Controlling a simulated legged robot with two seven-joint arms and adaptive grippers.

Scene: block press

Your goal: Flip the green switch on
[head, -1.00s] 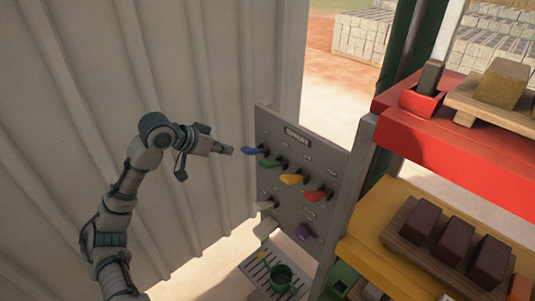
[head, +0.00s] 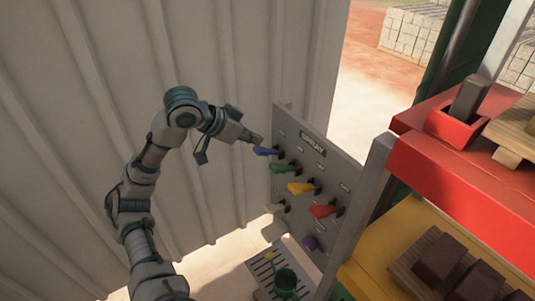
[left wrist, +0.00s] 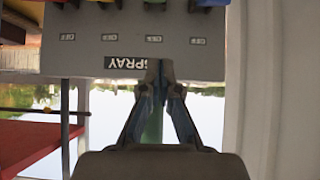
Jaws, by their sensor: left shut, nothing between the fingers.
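The green switch (head: 284,168) is a lever on the grey panel, just below and right of the blue switch (head: 266,151). A bit of it seems to show at the top edge of the left wrist view, beside the blue one (left wrist: 212,3). My left gripper (head: 259,139) is shut and empty. In the head view its tip is just above the blue switch, up and left of the green one; I cannot tell whether it touches the panel. In the left wrist view the shut fingers (left wrist: 155,68) point at the panel near its SPRAY sign. My right gripper is out of view.
The panel (head: 345,178) also carries yellow (head: 301,188), red (head: 322,211), white (head: 275,208) and purple (head: 310,243) controls. A corrugated wall (head: 60,130) stands behind my arm. A green watering can (head: 284,280) sits below the panel.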

